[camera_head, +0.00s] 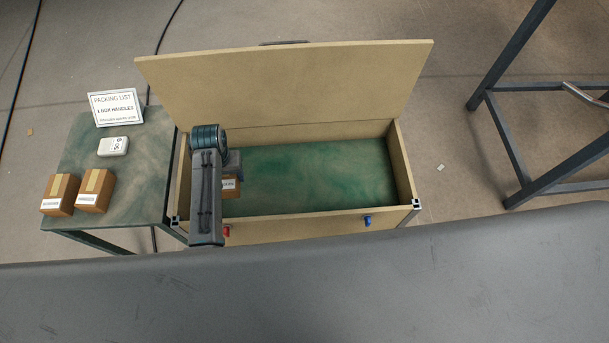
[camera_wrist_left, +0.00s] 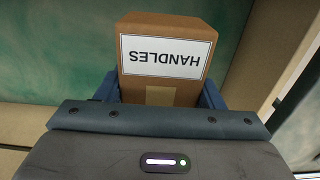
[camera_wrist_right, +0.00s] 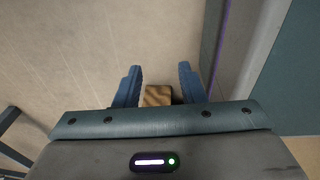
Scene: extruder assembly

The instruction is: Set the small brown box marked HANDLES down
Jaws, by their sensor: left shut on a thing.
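The small brown box marked HANDLES (camera_head: 231,188) is inside the open wooden chest, near its left end and front wall. My left gripper (camera_head: 230,174) comes down from above and is shut on it. In the left wrist view, the box (camera_wrist_left: 162,67) sits between the blue fingers, its white label upside down to that camera. I cannot tell whether its underside touches the green floor of the chest (camera_head: 310,175). My right gripper (camera_wrist_right: 158,80) is open over the bare floor. A small striped brown thing (camera_wrist_right: 157,95) shows beyond its fingers, apparently not held.
The chest lid (camera_head: 285,85) stands open at the back. The chest floor right of the box is clear. A side table (camera_head: 145,165) at left bears two brown boxes (camera_head: 60,195) (camera_head: 96,190), a packing-list sign (camera_head: 115,107) and a small white device (camera_head: 113,146). A dark metal frame (camera_head: 515,140) stands at right.

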